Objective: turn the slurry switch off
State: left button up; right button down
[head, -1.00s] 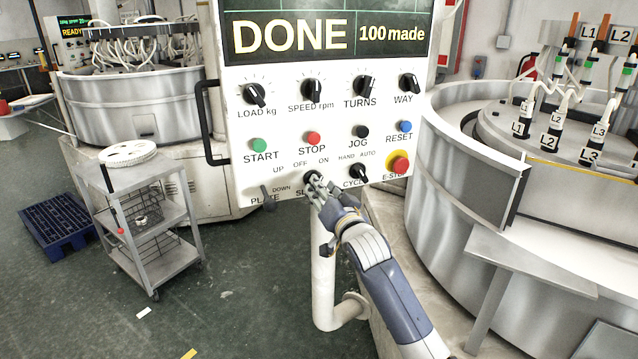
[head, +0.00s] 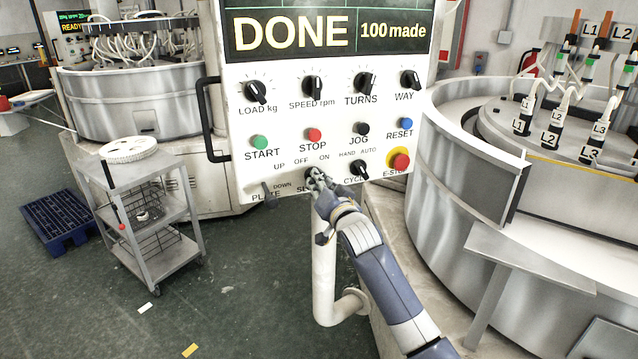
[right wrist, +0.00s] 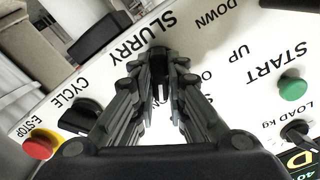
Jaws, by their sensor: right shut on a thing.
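The slurry switch (head: 310,173) is a small black knob on the bottom row of the white control panel (head: 230,170), below the OFF and ON marks. My right gripper (head: 316,178) is at the switch and mostly covers it in the head view. In the right wrist view the gripper (right wrist: 161,80) is shut on the dark knob (right wrist: 160,55) beside the word SLURRY. My left gripper is not in view.
The CYCLE knob (head: 358,171) and red E-STOP button (head: 400,161) are close on the right. The PLATE lever (head: 269,194) is close on the left. The display (head: 330,32) reads DONE, 100 made. A grey cart (head: 150,205) stands on the left.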

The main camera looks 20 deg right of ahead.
jog(key=shift+n, duration=0.4)
jog(key=n+p, duration=0.2)
jog(key=n, duration=0.9)
jog(key=shift+p, duration=0.3)
dwell(0.4)
jog(key=c, duration=1.6)
grip_release()
